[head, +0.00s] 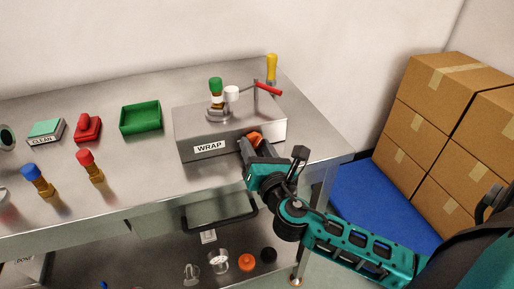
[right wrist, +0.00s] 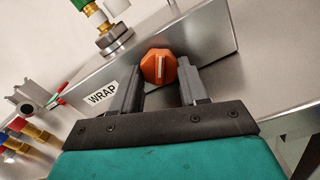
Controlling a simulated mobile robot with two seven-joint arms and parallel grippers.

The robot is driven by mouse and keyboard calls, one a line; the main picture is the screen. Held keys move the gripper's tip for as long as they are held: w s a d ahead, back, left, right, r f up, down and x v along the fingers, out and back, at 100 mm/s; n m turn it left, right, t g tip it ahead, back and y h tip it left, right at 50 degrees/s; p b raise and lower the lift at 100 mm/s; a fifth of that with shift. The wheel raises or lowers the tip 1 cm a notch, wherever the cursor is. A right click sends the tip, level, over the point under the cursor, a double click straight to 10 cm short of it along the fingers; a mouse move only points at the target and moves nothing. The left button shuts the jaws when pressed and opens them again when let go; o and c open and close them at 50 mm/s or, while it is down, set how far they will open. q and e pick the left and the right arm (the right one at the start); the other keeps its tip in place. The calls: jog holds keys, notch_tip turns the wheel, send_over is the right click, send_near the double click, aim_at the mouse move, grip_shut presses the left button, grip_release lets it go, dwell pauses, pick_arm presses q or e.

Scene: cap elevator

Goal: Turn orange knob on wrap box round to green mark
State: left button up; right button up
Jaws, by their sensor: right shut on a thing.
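The wrap box (head: 225,145) is a grey metal box with a WRAP label on its front face, standing at the right end of the table. Its orange knob (head: 255,136) is on the front face, right of the label, partly hidden by my gripper. In the right wrist view the knob (right wrist: 158,66) carries a white line, close to upright in that picture. My right gripper (head: 251,147) is shut on the knob, one finger on each side, as the right wrist view (right wrist: 158,84) also shows. I cannot make out a green mark around the knob. My left gripper is not in view.
A green-capped fitting (head: 216,90) and a red-handled lever (head: 267,88) stand on the box. Left of it are a green tray (head: 141,118), a red button block (head: 87,128) and a CLEAN box (head: 46,131). Cardboard boxes (head: 440,120) stand right. A shelf holds small items below.

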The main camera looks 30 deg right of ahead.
jog(key=o, duration=1.1)
jog(key=shift+c, duration=0.2)
jog(key=b+v, duration=0.1)
jog(key=v, duration=1.2)
jog(key=shift+d, duration=0.1)
jog(key=shift+c, duration=0.4)
